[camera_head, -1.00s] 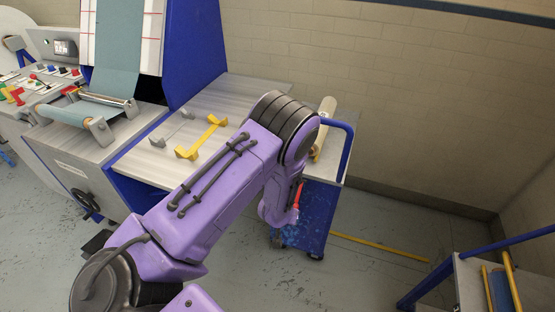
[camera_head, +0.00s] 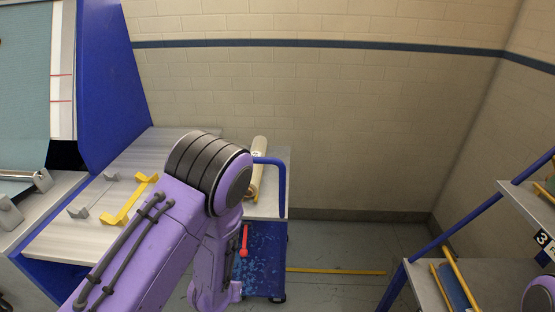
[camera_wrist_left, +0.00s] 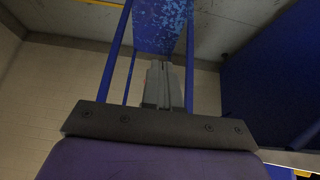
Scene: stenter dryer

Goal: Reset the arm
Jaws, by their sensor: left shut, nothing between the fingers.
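My left arm (camera_head: 140,245) is purple and comes in from the lower left of the head view. Its dark ribbed elbow (camera_head: 205,170) is in front of the table edge and the forearm hangs down beside the trolley. The left gripper is hidden in the head view. In the left wrist view the left gripper (camera_wrist_left: 166,68) shows as grey fingers shut together, empty, with the trolley's blue speckled shelf (camera_wrist_left: 160,25) behind them. My right gripper is not in view; only a purple piece shows at the right edge of the head view.
A trolley with a blue handle (camera_head: 281,185) carries a pale roll (camera_head: 259,165). A yellow handle (camera_head: 128,200) and a grey handle (camera_head: 92,196) are on the machine table (camera_head: 60,235). A blue-framed rack (camera_head: 425,290) stands at lower right.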

